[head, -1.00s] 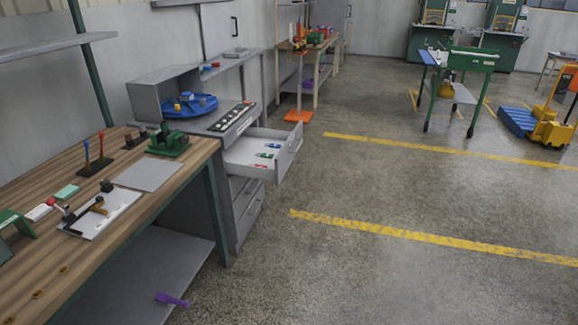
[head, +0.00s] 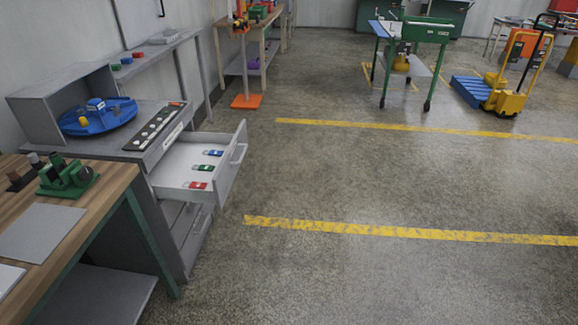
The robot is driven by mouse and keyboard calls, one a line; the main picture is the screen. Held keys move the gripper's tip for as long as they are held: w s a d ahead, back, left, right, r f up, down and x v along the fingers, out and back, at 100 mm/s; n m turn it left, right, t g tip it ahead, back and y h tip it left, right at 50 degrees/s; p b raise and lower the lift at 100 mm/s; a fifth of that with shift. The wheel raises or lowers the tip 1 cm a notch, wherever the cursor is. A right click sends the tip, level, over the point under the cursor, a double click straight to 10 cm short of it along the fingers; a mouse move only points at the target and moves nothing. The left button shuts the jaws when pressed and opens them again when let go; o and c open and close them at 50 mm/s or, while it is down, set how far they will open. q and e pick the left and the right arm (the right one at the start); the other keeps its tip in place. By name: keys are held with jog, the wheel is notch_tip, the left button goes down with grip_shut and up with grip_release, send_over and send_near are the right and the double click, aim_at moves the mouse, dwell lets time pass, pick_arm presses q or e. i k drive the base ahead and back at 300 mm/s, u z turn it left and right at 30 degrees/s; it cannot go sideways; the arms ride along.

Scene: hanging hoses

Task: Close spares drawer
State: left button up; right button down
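The spares drawer (head: 231,177) is the top drawer of a grey cabinet (head: 160,210), on the left of the head view. It is pulled well out toward the right, over the floor. Its front has a bar handle (head: 239,154). Inside lie several small items: a red one (head: 197,185), a green one (head: 204,168) and a blue one (head: 213,153). Neither of my grippers is in view.
A wooden workbench (head: 112,176) with a green fixture (head: 66,178) stands at the near left. A blue round tray (head: 98,118) sits on the cabinet. The floor (head: 330,190) right of the drawer is clear. A yellow pallet truck (head: 505,95) stands far right.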

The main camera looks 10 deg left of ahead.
aim_at(167, 178)
jog(key=u, duration=0.15)
jog(key=i, duration=1.2)
jog(key=u, duration=1.3)
jog(key=i, duration=0.4)
jog(key=u, duration=0.35)
